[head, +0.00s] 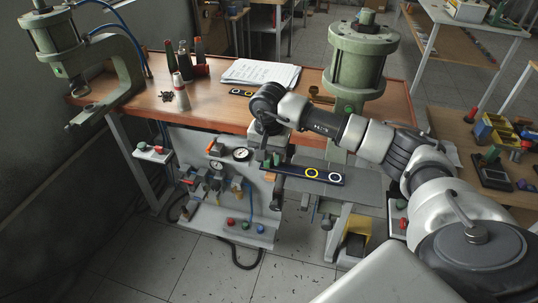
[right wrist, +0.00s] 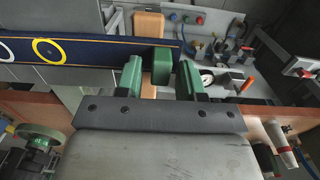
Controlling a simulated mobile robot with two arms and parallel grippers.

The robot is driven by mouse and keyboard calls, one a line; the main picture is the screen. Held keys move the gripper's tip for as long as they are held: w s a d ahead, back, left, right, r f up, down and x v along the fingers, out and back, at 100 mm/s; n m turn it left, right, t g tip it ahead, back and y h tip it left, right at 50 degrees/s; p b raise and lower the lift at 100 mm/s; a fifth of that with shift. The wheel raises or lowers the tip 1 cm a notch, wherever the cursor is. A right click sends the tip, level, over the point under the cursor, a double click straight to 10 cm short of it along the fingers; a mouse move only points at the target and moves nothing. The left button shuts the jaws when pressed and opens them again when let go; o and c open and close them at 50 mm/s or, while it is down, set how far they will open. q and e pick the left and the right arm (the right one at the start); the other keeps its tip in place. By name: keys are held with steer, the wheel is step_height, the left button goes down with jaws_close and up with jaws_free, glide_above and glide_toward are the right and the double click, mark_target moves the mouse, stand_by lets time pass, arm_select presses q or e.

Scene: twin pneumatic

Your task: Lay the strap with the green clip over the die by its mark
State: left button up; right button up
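A dark navy strap (head: 324,176) with a yellow ring and a white ring stretches right from my right gripper (head: 271,160), over the grey press plate. In the right wrist view the strap (right wrist: 100,51) crosses an orange-tan bar (right wrist: 149,25) near its end. A green clip (right wrist: 162,68) is at that end, between the green fingers of my right gripper (right wrist: 158,78). A gap shows between the clip and the left finger; the right finger is close beside it. The fingers look open. I cannot tell which part is the die. My left gripper is out of view.
A green press cylinder (head: 358,62) rises behind my right arm. A gauge panel (head: 225,180) stands left of the strap.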

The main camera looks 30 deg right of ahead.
steer(key=shift+o, duration=0.6)
steer(key=shift+r, duration=0.25)
step_height(320, 180, up, 10)
steer(key=b, duration=0.2)
steer(key=shift+r, duration=0.15)
